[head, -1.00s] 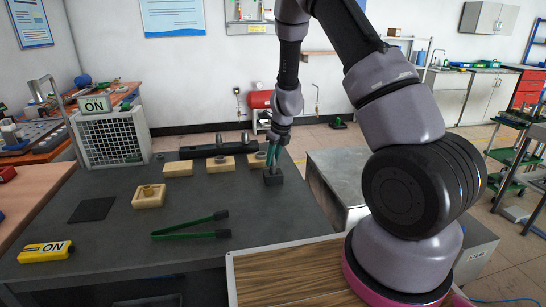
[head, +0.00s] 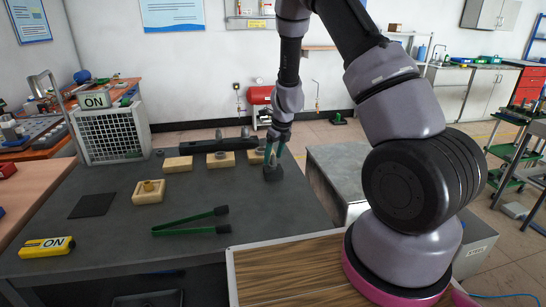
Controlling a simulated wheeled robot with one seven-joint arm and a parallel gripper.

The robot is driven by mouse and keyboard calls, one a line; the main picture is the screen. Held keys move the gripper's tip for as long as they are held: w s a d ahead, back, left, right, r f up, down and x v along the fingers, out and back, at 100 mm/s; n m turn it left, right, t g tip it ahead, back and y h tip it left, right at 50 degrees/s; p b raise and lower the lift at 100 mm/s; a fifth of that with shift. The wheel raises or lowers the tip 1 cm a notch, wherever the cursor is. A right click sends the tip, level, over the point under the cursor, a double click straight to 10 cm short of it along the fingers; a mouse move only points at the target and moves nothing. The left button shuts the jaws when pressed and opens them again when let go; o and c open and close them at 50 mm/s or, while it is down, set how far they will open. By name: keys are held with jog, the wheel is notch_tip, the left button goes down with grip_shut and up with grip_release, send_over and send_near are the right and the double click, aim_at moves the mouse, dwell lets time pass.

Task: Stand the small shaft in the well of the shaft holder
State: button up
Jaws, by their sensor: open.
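My gripper (head: 274,157) points down at the back right of the dark workbench, with its teal fingers apart. Directly below the fingers is a small black block (head: 272,174), which looks like the shaft holder. The fingertips are at or just above its top. I cannot make out the small shaft. Anything standing in the well or between the fingers is too small and too covered to tell.
Left of my gripper, several wooden blocks (head: 178,165) stand before a long black bar (head: 205,147). Another wooden block (head: 148,192) bears a brass piece. The bench's right front is clear.

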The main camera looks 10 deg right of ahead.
jog(key=v, duration=1)
jog(key=shift+r, duration=0.1)
jog(key=s+r+n+t+y, duration=0.1)
jog(key=s+r+n, duration=0.25)
jog(key=r, duration=0.25)
jog(key=s+d+r+n, duration=0.1)
jog(key=s+r+n, duration=0.25)
jog(key=r, duration=0.35)
jog(key=s+r+n+t+y, duration=0.1)
jog(key=s+r+n, duration=0.25)
jog(key=r, duration=0.25)
jog(key=s+d+r+n+t, duration=0.1)
jog(key=s+r+n, duration=0.3)
jog(key=s+n, duration=0.3)
jog(key=s+d+r+n+t+h, duration=0.1)
jog(key=s+r+n, duration=0.4)
jog(key=s, duration=0.5)
jog(key=d+n, duration=0.1)
jog(key=n, duration=0.1)
jog(key=shift+d+n+t+h, duration=0.15)
jog(key=shift+n+t+h, duration=0.15)
jog(key=shift+n, duration=0.05)
